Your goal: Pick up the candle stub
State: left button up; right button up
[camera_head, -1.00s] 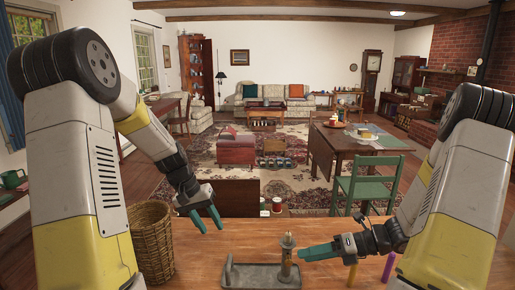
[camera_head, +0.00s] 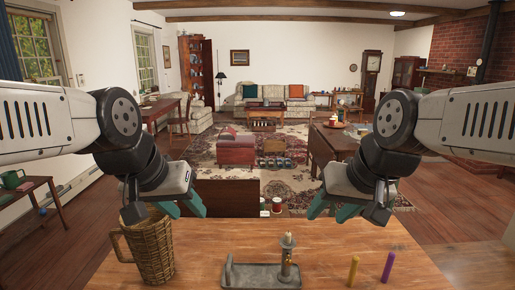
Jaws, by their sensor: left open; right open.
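The candle stub (camera_head: 287,240) is short and pale, and stands upright in the top of a brass candlestick (camera_head: 286,268). The candlestick stands at the right end of a grey metal tray (camera_head: 245,278) on the wooden table. My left gripper (camera_head: 188,207) is open and empty, left of the stub and beyond the wicker basket. My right gripper (camera_head: 335,210) is open and empty, to the right of the stub and apart from it. Both have teal fingers.
A wicker basket (camera_head: 153,250) with a side handle stands left of the tray. A yellow stick (camera_head: 353,270) and a purple stick (camera_head: 388,267) are on the table (camera_head: 440,275) to the right. The tabletop between the basket and tray is clear.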

aim_at(288, 235)
jog(key=l+u, duration=0.4)
jog(key=l, duration=0.4)
jog(key=l+u, duration=0.35)
jog(key=l, duration=0.4)
jog(key=k, duration=0.05)
